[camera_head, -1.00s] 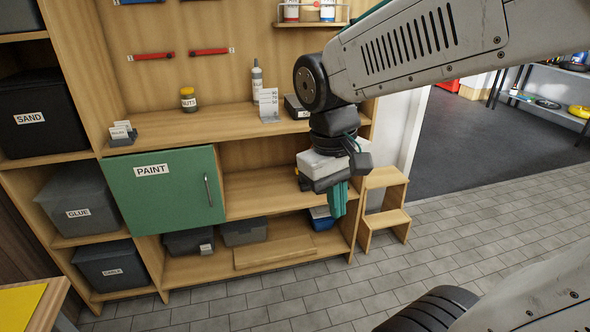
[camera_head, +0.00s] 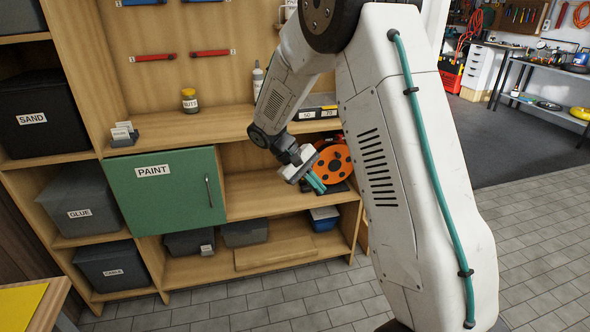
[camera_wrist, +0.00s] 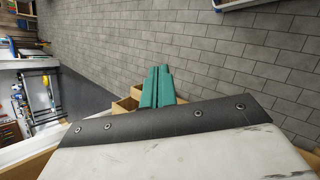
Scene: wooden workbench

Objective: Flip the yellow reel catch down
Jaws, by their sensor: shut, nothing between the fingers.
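An orange reel (camera_head: 331,161) with a black hub stands upright on the middle shelf, partly hidden behind my arm at its right. A yellow catch cannot be told apart on it at this size. My gripper (camera_head: 317,186) is just left of the reel's lower part in the head view, its teal fingers shut and empty and pointing down to the right. Whether it touches the reel cannot be told. In the wrist view the teal fingers (camera_wrist: 157,86) lie side by side, and the reel is not in sight.
The green PAINT door (camera_head: 165,190) is closed, left of my gripper. A blue bin (camera_head: 323,218) stands on the shelf below. The shelf board (camera_head: 252,195) is clear between door and gripper. A wooden step stool (camera_wrist: 125,105) shows behind the fingers in the wrist view.

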